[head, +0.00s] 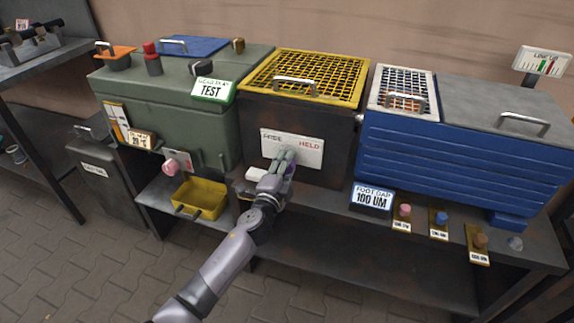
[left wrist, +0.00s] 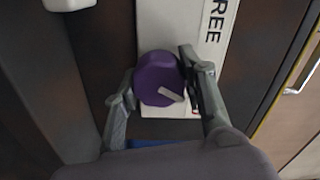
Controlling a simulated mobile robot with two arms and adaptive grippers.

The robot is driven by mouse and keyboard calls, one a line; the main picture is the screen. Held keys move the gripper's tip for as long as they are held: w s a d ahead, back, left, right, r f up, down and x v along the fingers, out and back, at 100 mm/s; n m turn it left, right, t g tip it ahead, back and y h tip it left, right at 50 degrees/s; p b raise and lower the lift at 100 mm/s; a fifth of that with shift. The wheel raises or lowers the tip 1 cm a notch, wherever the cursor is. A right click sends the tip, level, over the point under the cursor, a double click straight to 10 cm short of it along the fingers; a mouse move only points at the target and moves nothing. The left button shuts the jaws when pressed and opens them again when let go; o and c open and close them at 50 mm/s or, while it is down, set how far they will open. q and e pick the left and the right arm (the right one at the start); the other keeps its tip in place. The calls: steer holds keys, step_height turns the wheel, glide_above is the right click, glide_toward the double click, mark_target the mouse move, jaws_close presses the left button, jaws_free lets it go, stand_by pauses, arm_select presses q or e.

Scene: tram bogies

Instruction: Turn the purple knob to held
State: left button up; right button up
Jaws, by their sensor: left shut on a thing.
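The purple knob (left wrist: 158,80) sits on a white plate (head: 305,150) on the front of the dark box with the yellow grid lid. The plate reads FREE at its left and HELD in red at its right. In the left wrist view the knob carries a pale pointer mark, and the word FREE shows beside it on the plate (left wrist: 185,25). My left gripper (head: 284,158) is at the plate and mostly covers the knob in the head view. In the left wrist view its two fingers (left wrist: 158,88) are closed around the knob, one on each side. My right gripper is not in view.
A green box (head: 165,110) stands to the left and a blue box (head: 450,160) to the right on the same bench. A yellow bin (head: 200,198) is left of my arm.

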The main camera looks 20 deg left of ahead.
arm_select(q)
steer(key=shift+f+m, duration=0.1)
steer(key=shift+m, duration=0.8)
steer(key=o, duration=1.2)
steer(key=shift+s, duration=0.1)
steer(key=s, duration=1.2)
steer(key=shift+a, duration=0.2)
